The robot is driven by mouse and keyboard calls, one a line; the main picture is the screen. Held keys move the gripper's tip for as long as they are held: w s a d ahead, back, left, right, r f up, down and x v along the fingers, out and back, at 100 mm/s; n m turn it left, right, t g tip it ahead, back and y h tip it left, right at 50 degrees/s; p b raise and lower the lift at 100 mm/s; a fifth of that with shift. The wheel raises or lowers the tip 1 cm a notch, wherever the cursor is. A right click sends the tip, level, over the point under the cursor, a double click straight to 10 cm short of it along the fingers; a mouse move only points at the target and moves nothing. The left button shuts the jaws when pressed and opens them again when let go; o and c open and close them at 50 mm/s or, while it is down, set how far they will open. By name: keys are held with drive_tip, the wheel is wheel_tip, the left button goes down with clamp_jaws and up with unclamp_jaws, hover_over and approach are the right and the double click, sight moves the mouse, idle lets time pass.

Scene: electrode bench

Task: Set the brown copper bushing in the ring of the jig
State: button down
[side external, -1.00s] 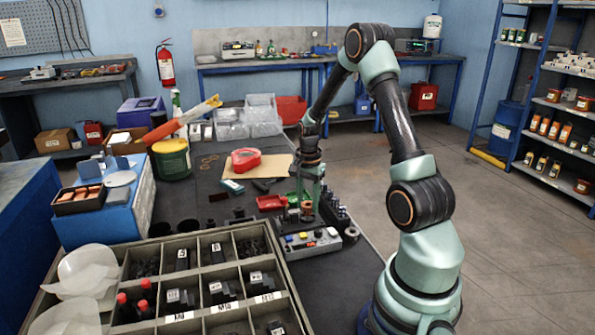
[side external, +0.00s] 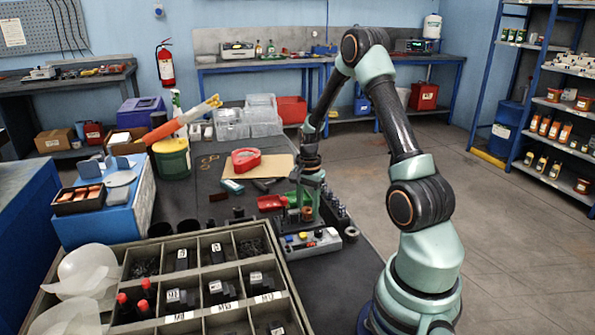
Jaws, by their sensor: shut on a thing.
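The bushing is just behind a grey box with coloured buttons. The jig and its ring cannot be made out clearly among the small dark parts around the fingers. I cannot tell whether the bushing touches the ring or is above it.
The button box (side external: 310,241) is in front of the gripper. A red tray (side external: 270,203) is to its left and a dark rack of several pegs (side external: 336,211) to its right. A large divided parts tray (side external: 197,274) fills the near left.

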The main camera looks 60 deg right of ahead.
drive_tip(key=shift+c, duration=1.6)
unclamp_jaws()
drive_tip(key=shift+r, duration=0.1)
wheel_tip(320, 180, up, 12)
wheel_tip(320, 180, up, 5)
drive_tip(key=shift+f, duration=0.1)
drive_tip(key=shift+a, duration=0.1)
